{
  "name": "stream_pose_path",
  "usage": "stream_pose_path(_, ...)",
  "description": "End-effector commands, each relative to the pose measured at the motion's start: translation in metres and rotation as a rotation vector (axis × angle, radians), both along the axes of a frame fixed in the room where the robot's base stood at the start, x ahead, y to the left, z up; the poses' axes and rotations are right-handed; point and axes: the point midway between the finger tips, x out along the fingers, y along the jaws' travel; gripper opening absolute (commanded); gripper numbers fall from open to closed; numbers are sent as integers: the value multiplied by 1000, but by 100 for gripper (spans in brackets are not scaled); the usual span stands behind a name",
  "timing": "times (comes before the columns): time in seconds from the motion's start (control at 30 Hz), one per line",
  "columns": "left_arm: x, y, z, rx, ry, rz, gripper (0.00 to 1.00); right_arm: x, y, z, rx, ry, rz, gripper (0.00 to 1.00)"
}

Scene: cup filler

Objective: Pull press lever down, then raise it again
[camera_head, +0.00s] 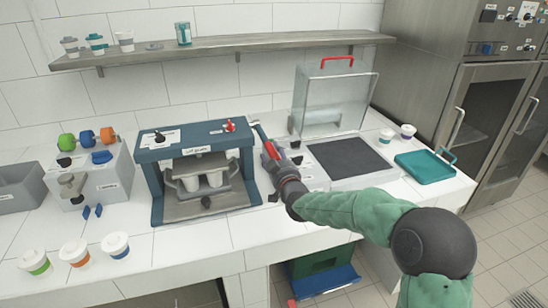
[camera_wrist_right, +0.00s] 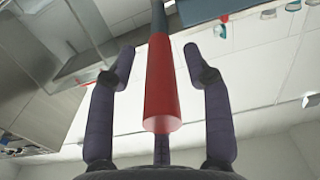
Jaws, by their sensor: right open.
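The blue press (camera_head: 205,140) stands on the white counter, with white cups (camera_head: 205,180) under its upper part. Its lever (camera_head: 259,132) is at the press's right side, slanting down toward my right gripper (camera_head: 274,156), and ends in a red handle (camera_head: 271,150). In the right wrist view the red handle (camera_wrist_right: 161,90) lies between the two dark fingers of my right gripper (camera_wrist_right: 167,70). The fingers are open, with a gap showing on each side of the handle. My left gripper is out of view.
A clear box with a red handle (camera_head: 335,95) and a dark plate (camera_head: 350,157) are right of the press. A teal tray (camera_head: 425,167) lies farther right. A dispenser block (camera_head: 90,175) is left. Lidded cups (camera_head: 75,252) stand front left. A shelf (camera_head: 220,45) hangs above.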

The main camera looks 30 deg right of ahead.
Motion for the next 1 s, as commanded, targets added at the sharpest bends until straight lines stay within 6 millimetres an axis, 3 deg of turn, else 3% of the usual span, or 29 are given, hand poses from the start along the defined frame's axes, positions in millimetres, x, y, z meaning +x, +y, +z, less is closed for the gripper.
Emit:
stream_pose_path(0.13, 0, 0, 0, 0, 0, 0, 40, 0, 0, 0, 0, 0, 0, 50)
stream_pose_path(0.17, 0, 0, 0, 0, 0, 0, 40, 0, 0, 0, 0, 0, 0, 45)
stream_pose_path(0.3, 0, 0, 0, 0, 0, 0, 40, 0, 0, 0, 0, 0, 0, 5)
stream_pose_path(0.33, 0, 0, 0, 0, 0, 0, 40, 0, 0, 0, 0, 0, 0, 0)
stream_pose_path(0.67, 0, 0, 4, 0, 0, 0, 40, 0, 0, 3, 1, 6, 0, 0)
stream_pose_path(1.0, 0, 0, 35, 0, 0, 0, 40, 1, 0, 22, 17, 68, -1, 0)
